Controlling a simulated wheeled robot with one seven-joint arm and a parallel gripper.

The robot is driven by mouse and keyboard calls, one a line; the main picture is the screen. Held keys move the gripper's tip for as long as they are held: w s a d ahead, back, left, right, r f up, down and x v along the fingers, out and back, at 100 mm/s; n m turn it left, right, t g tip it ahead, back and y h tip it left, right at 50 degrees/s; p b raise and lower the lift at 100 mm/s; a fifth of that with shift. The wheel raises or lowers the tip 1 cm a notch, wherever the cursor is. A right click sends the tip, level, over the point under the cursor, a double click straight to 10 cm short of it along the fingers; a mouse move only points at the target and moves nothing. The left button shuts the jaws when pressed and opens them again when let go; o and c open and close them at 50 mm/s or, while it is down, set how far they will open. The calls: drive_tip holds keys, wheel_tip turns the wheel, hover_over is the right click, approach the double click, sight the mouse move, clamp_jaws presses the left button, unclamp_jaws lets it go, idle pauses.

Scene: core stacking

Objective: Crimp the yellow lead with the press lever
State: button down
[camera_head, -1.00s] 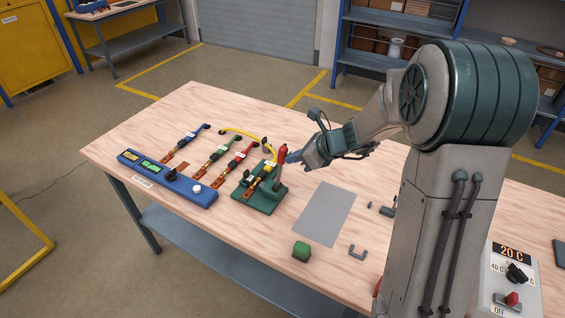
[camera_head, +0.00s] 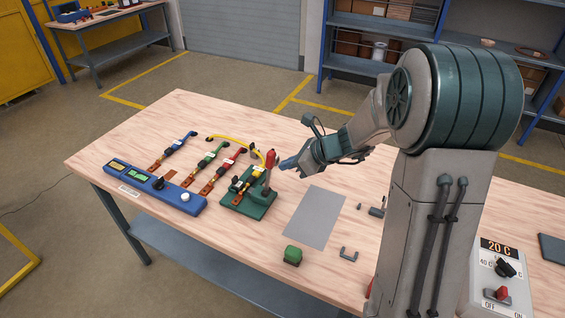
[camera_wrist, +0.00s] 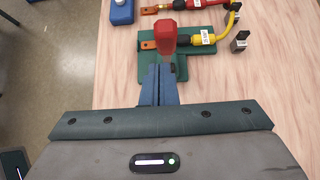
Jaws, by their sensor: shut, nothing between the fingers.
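The green press (camera_head: 262,207) stands on the table with its red-handled lever (camera_head: 270,159) upright. The yellow lead (camera_head: 238,139) arcs over the table, and its end with a black sleeve and white tag lies on the press. In the wrist view the yellow lead (camera_wrist: 228,20) runs to the press base (camera_wrist: 200,48), and the red lever knob (camera_wrist: 165,36) stands just beyond my fingertips. My gripper (camera_head: 288,163) is shut and empty, close to the right of the lever. In the wrist view my gripper (camera_wrist: 159,68) points at the lever; whether it touches is unclear.
A grey mat (camera_head: 313,218), a green block (camera_head: 292,255) and small brackets lie to the right. A switch box (camera_head: 500,275) stands at the front right.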

drive_tip(key=s+d+r, duration=0.2)
drive_tip(key=d+r, duration=0.3)
drive_tip(key=r, duration=0.3)
drive_tip(key=shift+s+r, duration=0.35)
